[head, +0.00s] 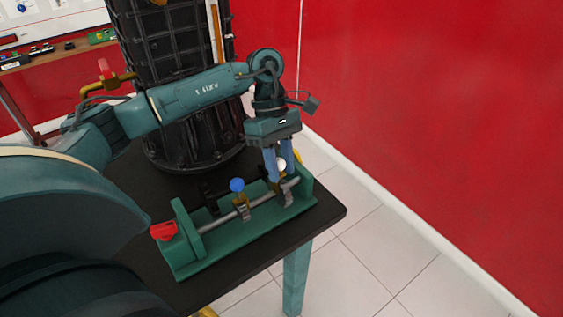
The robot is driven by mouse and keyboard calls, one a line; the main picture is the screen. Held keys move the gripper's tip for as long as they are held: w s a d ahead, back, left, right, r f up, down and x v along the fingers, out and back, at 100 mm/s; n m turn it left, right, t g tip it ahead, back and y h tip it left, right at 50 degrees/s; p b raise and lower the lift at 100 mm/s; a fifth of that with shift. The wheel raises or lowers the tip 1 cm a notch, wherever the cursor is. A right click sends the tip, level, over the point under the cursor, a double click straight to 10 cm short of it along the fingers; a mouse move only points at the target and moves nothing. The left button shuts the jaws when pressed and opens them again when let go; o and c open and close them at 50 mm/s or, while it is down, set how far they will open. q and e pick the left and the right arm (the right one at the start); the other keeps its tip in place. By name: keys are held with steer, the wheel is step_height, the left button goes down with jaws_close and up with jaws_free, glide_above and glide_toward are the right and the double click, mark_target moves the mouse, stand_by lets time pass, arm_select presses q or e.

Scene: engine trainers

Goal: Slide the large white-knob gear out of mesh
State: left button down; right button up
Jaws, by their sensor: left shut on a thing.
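A green gear trainer (190,272) stands on the black table, with a metal shaft running along it. A white knob (281,163) shows at the right end of the shaft, between the fingers of my left gripper (279,176). The gripper points down from above and is shut on the white knob. The large gear under that knob is mostly hidden by the fingers, so I cannot tell whether its teeth mesh. A blue knob (237,185) stands on the shaft further left, apart from the gripper. My right gripper is not in view.
A red block (163,231) sits at the trainer's left end. A tall black ribbed engine body (172,75) stands close behind it. The black table (322,213) ends just right of the trainer, with a red wall (430,110) beyond.

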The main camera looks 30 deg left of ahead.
arm_select(q)
steer(key=s, duration=0.1)
steer(key=s+a, duration=0.1)
steer(key=s, duration=0.2)
steer(key=shift+a+b, duration=0.4)
steer(key=shift+s, duration=0.2)
steer(key=c, duration=1.3)
jaws_free()
steer(key=shift+s, duration=0.15)
steer(key=shift+o, duration=0.3)
